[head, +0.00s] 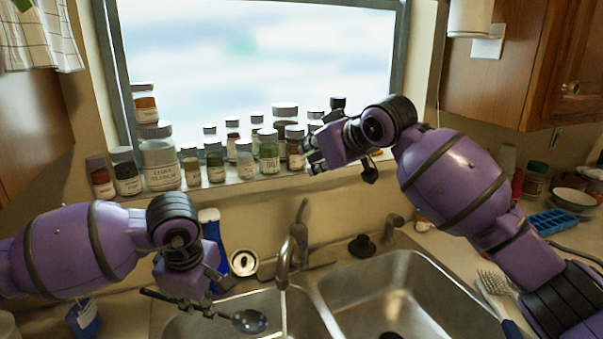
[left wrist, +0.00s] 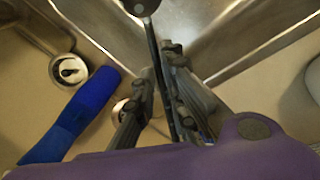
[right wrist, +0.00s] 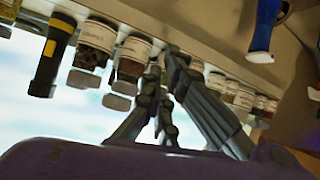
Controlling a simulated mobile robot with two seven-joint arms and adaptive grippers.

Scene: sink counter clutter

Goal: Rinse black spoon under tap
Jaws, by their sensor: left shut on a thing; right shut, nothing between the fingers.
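The black spoon (head: 249,321) is held over the left sink basin, its bowl to the right and its handle to the left. My left gripper (head: 205,303) is shut on the spoon's handle; the left wrist view shows the handle (left wrist: 154,50) between the fingers (left wrist: 160,92). The tap (head: 290,250) stands behind the divider, and a thin stream of water (head: 284,310) falls from it just right of the spoon bowl. The bowl looks apart from the stream. My right gripper (head: 314,158) is raised in front of the windowsill jars, shut and empty; its fingers (right wrist: 165,95) show in the right wrist view.
Several spice jars (head: 160,165) line the windowsill. The right basin (head: 400,290) looks empty. A brush (head: 494,285) and a blue tray (head: 553,222) lie on the right counter.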

